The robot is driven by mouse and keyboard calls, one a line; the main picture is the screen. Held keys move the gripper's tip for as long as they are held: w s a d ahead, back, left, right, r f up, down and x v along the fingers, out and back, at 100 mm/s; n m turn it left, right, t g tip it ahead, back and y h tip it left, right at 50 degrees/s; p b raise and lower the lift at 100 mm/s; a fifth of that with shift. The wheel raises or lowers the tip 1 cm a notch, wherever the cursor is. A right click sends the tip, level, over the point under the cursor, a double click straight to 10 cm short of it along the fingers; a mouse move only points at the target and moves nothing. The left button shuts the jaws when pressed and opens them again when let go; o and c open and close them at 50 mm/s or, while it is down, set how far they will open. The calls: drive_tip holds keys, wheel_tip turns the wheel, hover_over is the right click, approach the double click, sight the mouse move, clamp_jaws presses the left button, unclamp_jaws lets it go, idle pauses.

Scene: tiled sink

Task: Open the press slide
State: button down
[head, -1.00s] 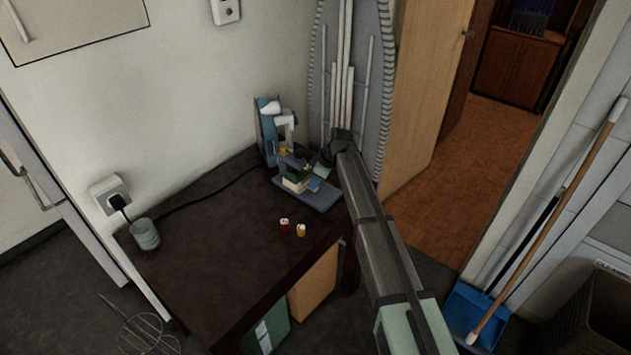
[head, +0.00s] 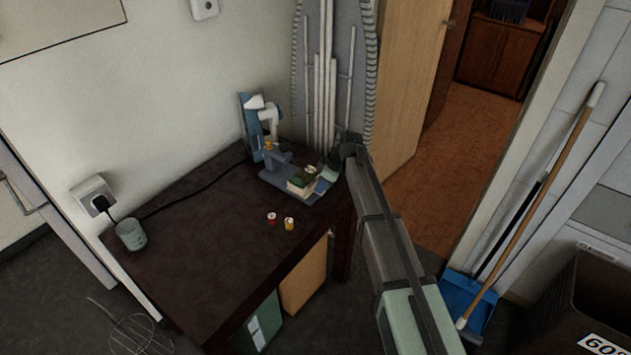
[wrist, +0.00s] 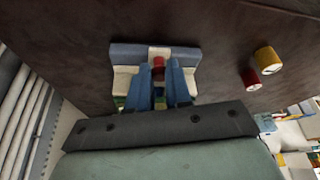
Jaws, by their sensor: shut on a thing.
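The press (head: 252,125) is a small blue-grey and white machine at the back corner of the dark table. Its slide (head: 299,185), with cream and green blocks, sits low at the press's right side. My gripper (head: 330,166) reaches it from the right; its fingertips are small and partly hidden in the head view. In the wrist view, my two blue fingers (wrist: 158,72) are close together at a small red piece between cream blocks. They are shut on what looks like part of the slide (wrist: 120,52). The exact contact is hard to see.
A red-and-white spool (head: 271,218) and a yellow one (head: 289,224) lie on the table in front of the press. A grey cup (head: 131,235) stands at the left edge, near a black cord. An ironing board (head: 345,60) leans behind. The table's middle is clear.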

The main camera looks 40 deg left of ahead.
drive_tip(key=c, duration=1)
unclamp_jaws()
drive_tip(key=shift+c, duration=0.2)
drive_tip(key=shift+r, duration=0.1)
drive_tip(key=v, duration=1.3)
drive_tip(key=shift+r, duration=0.3)
